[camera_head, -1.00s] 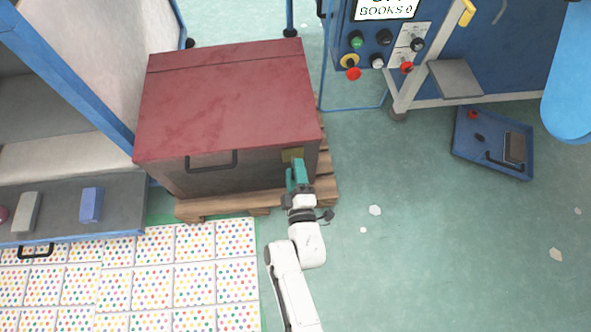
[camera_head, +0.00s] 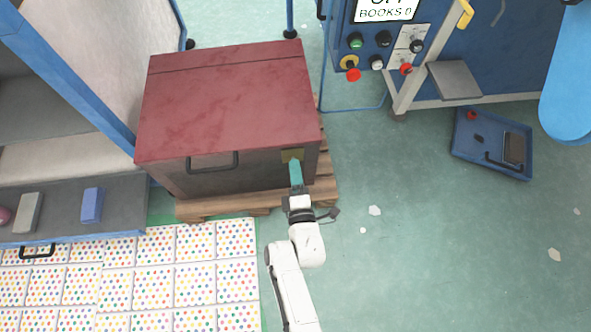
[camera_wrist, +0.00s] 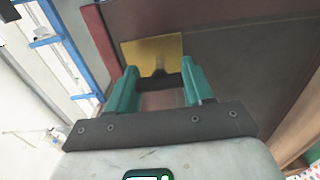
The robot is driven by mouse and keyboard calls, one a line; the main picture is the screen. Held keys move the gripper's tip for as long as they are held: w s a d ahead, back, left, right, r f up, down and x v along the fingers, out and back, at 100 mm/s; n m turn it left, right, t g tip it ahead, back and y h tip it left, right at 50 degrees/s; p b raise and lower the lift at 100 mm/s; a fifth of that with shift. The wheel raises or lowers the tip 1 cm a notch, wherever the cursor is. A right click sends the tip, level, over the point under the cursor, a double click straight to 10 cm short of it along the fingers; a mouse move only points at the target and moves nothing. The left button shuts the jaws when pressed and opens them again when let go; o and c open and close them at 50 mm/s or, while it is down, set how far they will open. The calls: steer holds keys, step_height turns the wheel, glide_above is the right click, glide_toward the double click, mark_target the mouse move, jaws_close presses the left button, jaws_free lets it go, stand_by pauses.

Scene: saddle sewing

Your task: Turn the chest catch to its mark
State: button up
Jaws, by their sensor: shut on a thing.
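The chest (camera_head: 225,105) has a red lid and a dark front with a black handle (camera_head: 213,161). It stands on a wooden pallet. The yellow plate of the catch (camera_head: 291,155) is at the upper right of the chest's front; the plate also shows in the wrist view (camera_wrist: 152,52). A small piece of the catch (camera_wrist: 160,70) stands out at the plate's lower edge, between my fingertips. My gripper (camera_head: 295,163) has teal fingers and reaches the plate from the front. In the wrist view my gripper (camera_wrist: 160,76) is shut on the catch, fingers apart around it. Any mark is not clearly visible.
The pallet (camera_head: 235,205) sticks out below the chest's front. An open grey drawer (camera_head: 60,212) with several items is at left, above dotted sheets (camera_head: 195,283). A blue tray (camera_head: 465,145) lies on the floor at right. The green floor (camera_head: 420,250) right of my arm is mostly clear.

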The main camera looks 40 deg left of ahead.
steer(key=o, duration=1)
steer(key=shift+o, duration=0.2)
steer(key=p+v, duration=0.3)
steer(key=v, duration=0.7)
steer(key=shift+s+d, duration=0.2)
steer(key=shift+d, duration=0.1)
